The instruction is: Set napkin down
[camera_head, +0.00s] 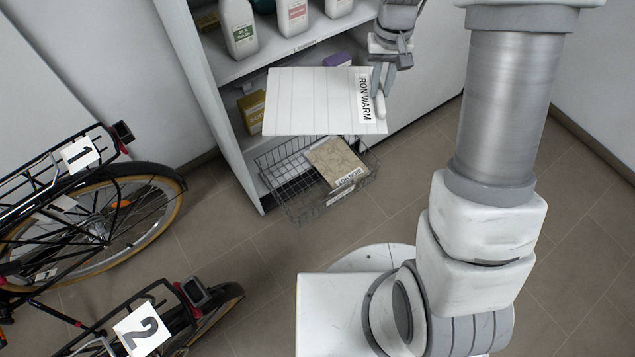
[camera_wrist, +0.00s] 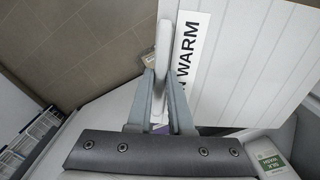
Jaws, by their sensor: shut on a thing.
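The napkin (camera_head: 310,100) is a flat white sheet with thin parallel lines and a label reading IRON WARM. My gripper (camera_head: 382,90) is shut on a white rounded bar along the napkin's right edge and holds it in front of the shelf, overlapping the wire basket's top in the head view. In the wrist view, my gripper (camera_wrist: 160,90) has both fingers against this bar, with the napkin (camera_wrist: 255,75) stretching to the right. A wire basket (camera_head: 290,205) below holds a tan patterned folded piece (camera_head: 337,160) with a label I cannot read surely.
A white shelf unit (camera_head: 275,60) holds bottles (camera_head: 238,28) above and a yellow box (camera_head: 252,110) lower down. The basket's left part is bare mesh. Bicycles marked 1 (camera_head: 80,154) and 2 (camera_head: 142,331) stand at left. Tiled floor (camera_head: 225,235) is clear between.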

